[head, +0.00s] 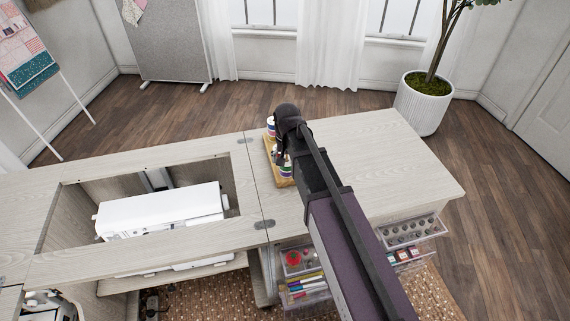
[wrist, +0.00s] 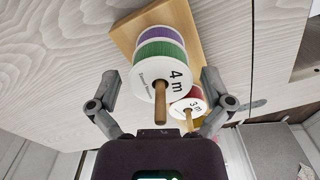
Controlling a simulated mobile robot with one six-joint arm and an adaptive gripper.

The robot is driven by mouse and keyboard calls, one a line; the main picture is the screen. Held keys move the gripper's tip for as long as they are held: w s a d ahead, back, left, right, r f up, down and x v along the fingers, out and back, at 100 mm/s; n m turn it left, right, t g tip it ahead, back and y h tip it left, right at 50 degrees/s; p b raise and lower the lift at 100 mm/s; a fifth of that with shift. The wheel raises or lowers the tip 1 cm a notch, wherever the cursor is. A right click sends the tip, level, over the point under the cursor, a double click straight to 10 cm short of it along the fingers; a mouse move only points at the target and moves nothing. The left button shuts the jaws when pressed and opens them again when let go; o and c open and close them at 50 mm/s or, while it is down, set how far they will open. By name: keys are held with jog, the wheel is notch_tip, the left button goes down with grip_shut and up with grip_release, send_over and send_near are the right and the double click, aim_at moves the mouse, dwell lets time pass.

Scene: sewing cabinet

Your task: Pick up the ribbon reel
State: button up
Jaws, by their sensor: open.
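A ribbon reel with a green band and a white face marked "4 m" (wrist: 160,75) sits on a wooden peg, above a purple reel (wrist: 160,35). A second peg holds a red reel marked "3 m" (wrist: 188,106) with a yellow one under it. Both pegs stand on a wooden board (wrist: 185,18); in the head view the board (head: 267,150) is partly hidden by my arm. My gripper (wrist: 159,77) is open, its fingers apart on either side of the green reel. I cannot tell whether they touch it.
The board rests on the pale cabinet top (head: 385,150), clear to the right. A white sewing machine (head: 160,212) lies in the well on the left. Clear drawers (head: 410,232) with small items stick out at the front. A potted plant (head: 422,105) stands behind.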

jog(key=c, duration=0.9)
jog(key=shift+o, duration=0.2)
jog(key=shift+r, duration=0.1)
notch_tip(320, 180, up, 10)
jog(key=p, duration=1)
jog(key=w+r+p, duration=0.1)
jog(key=w, duration=0.2)
jog(key=w+a+r+p, duration=0.1)
jog(key=w, duration=0.1)
jog(key=w+a+r+p, duration=0.1)
jog(key=w, duration=0.2)
jog(key=shift+w+a+r, duration=0.15)
jog(key=shift+w+a, duration=0.1)
jog(key=shift+w, duration=0.1)
